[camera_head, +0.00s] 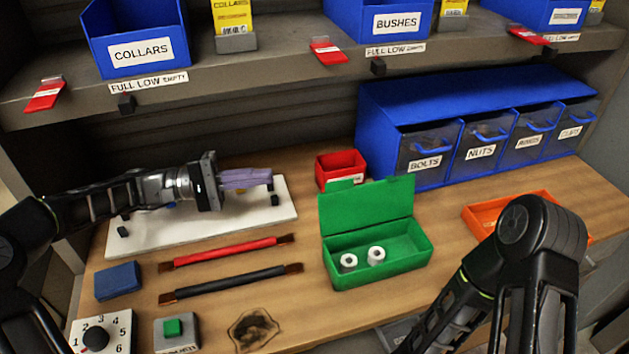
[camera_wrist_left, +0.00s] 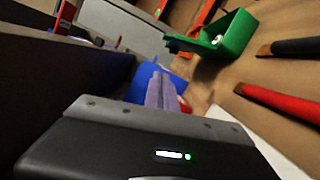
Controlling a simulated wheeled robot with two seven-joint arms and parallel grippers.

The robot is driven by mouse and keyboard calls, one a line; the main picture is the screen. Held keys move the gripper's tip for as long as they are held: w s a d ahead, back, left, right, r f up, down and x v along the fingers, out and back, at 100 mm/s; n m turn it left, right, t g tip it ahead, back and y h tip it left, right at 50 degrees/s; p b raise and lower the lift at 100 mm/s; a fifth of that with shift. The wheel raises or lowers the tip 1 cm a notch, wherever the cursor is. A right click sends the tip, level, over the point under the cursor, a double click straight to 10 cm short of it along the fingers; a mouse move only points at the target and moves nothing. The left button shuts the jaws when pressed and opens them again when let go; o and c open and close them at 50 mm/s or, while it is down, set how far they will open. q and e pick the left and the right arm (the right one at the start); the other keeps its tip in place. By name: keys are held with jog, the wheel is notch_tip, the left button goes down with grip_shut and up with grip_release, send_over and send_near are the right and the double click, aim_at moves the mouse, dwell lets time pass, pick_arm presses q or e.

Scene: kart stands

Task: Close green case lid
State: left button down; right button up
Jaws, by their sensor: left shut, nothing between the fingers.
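The green case (camera_head: 377,252) stands on the wooden bench with its lid (camera_head: 367,204) open, raised upright at the back. Two white ring-shaped pieces (camera_head: 376,254) lie inside it. My left gripper (camera_head: 268,177) is shut and empty, above the white board, to the left of the case lid and apart from it. In the left wrist view its purple fingers (camera_wrist_left: 163,92) are together, and the green case (camera_wrist_left: 222,38) shows beyond them at the top. My right arm comes in at the lower right, but its gripper is not visible.
A small red bin (camera_head: 340,168) stands just behind the lid. Blue drawers (camera_head: 430,160) fill the back right. An orange tray (camera_head: 482,217) is right of the case. Red (camera_head: 226,251) and black (camera_head: 230,284) brushes lie to its left. A shelf (camera_head: 290,65) overhangs the back.

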pick_arm(q)
jog(key=s+d+r+p, duration=0.1)
jog(key=s+d+p, duration=0.1)
jog(key=d, duration=0.9)
jog(key=shift+s+r+p, duration=0.3)
jog(key=shift+s+p, duration=0.1)
jog(key=shift+p, duration=0.4)
jog(key=shift+s+d, duration=0.1)
jog(key=shift+s, duration=0.05)
